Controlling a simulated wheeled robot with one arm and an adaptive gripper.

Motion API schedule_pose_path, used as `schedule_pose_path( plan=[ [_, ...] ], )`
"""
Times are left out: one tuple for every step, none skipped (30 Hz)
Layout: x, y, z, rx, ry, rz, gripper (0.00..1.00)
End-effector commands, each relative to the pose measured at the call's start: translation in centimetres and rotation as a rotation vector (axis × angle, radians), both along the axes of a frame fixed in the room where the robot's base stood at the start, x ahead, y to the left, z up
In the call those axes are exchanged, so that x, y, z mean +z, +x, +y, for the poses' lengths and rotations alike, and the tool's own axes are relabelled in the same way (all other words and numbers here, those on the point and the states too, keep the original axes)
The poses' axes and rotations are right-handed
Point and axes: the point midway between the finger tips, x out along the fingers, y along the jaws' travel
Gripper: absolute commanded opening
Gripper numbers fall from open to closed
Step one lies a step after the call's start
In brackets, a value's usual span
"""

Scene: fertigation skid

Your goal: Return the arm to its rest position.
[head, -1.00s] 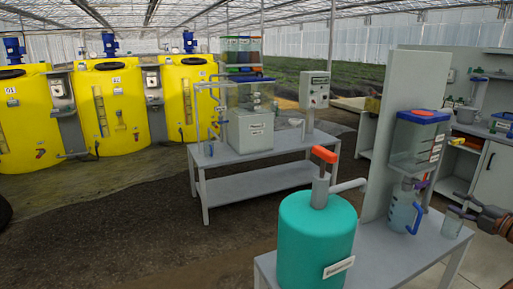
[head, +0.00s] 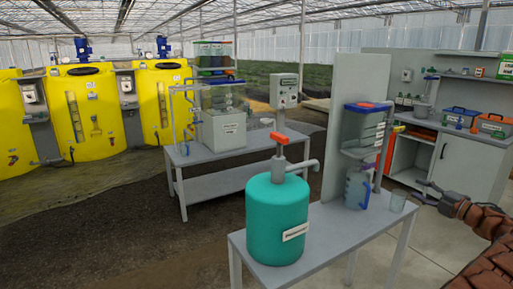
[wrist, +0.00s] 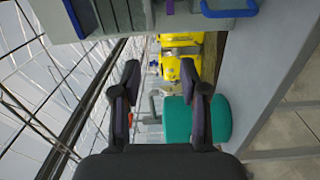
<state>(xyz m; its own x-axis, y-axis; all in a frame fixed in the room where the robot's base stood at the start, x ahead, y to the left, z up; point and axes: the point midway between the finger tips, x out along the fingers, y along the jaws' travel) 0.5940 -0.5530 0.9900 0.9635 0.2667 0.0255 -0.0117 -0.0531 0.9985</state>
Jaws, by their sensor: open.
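My gripper (head: 424,192) is at the right of the head view, its two dark fingers apart and nothing between them. The brown arm runs back to the lower right corner. In the wrist view my gripper (wrist: 160,72) also shows open, with the picture turned sideways. A teal tank (wrist: 223,118) shows beyond the fingers there.
The teal tank with a red-handled pump (head: 277,222) stands at the bench's left. A clear dispenser (head: 362,132) hangs on a grey panel over a blue-handled jug (head: 357,188). A cabinet (head: 459,168) stands behind the arm. Concrete floor is clear right of the bench.

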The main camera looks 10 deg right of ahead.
Motion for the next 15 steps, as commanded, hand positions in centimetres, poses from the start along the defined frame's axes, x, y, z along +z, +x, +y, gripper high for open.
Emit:
schedule_pose_path(
  plan=[
    [0.9,0.3,0.0,-0.012,0.006,-0.011,0.44],
    [1.3,0.5,-0.1,-0.019,0.011,-0.017,0.44],
    [1.8,0.8,-0.1,-0.028,0.017,-0.023,0.44],
    [2.3,1.1,-0.1,-0.036,0.024,-0.029,0.44],
    [2.8,1.4,-0.1,-0.046,0.029,-0.034,0.44],
    [3.4,1.8,0.1,-0.055,0.037,-0.041,0.44],
    [4.0,2.2,0.2,-0.061,0.044,-0.048,0.44],
    [4.6,2.6,0.4,-0.067,0.053,-0.056,0.44],
    [5.4,3.2,0.7,-0.077,0.062,-0.064,0.44],
    [6.0,3.6,0.8,-0.087,0.071,-0.071,0.44],
    [6.7,4.0,0.9,-0.097,0.079,-0.077,0.44],
    [7.5,4.6,1.2,-0.11,0.092,-0.086,0.44],
    [8.3,5.1,1.4,-0.119,0.104,-0.094,0.44],
    [9.0,5.6,1.6,-0.131,0.117,-0.099,0.44],
    [10.2,6.2,2.0,-0.148,0.138,-0.11,0.44]
  ],
)
